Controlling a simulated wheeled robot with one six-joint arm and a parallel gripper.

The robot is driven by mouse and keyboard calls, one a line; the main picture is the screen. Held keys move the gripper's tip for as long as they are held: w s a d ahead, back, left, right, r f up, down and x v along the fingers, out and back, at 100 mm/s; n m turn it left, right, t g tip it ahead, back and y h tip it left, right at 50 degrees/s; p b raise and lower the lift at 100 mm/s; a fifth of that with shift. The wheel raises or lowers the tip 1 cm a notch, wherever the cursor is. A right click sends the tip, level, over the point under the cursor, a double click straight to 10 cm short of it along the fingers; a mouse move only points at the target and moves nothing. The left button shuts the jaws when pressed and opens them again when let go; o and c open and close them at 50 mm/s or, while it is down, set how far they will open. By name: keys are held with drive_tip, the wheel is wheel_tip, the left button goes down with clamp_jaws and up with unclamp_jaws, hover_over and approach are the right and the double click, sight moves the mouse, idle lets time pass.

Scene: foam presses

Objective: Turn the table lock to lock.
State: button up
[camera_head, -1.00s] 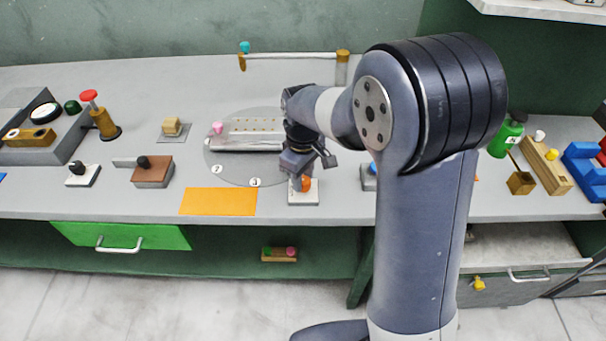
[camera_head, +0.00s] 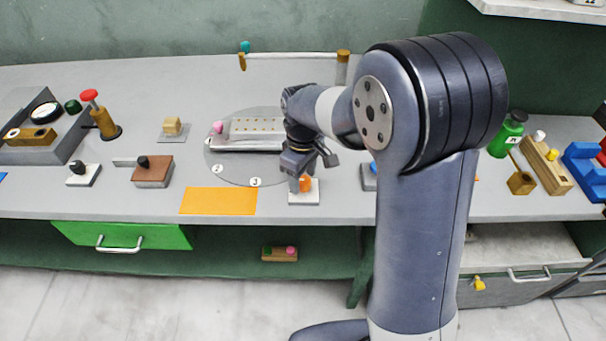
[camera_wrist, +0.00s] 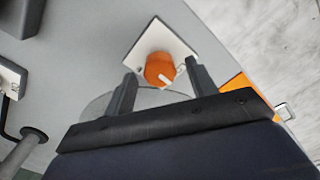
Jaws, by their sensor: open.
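The table lock is an orange knob (camera_head: 305,184) on a white square plate (camera_head: 303,198) near the front edge of the bench. In the wrist view the orange knob (camera_wrist: 160,69) carries a pale pointer mark and sits on its white plate (camera_wrist: 150,40). My gripper (camera_head: 300,181) points down at the knob and partly hides it in the head view. In the wrist view my gripper (camera_wrist: 163,75) is open, with one finger on each side of the knob. I cannot tell whether either finger touches it. The grey turntable (camera_head: 235,175) lies just behind.
An orange mat (camera_head: 218,201) lies left of the lock. A brown block with a black knob (camera_head: 152,171) stands farther left, and a blue-grey piece (camera_head: 369,178) to the right, partly hidden by my arm. A metal fixture (camera_head: 250,133) sits on the turntable.

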sight(303, 179)
wheel_tip(303, 179, up, 11)
idle(0.6)
drive_tip(key=shift+f, duration=0.2)
wheel_tip(303, 179, down, 11)
drive_tip(key=shift+r, duration=0.1)
idle(0.4)
drive_tip(key=shift+r, duration=0.15)
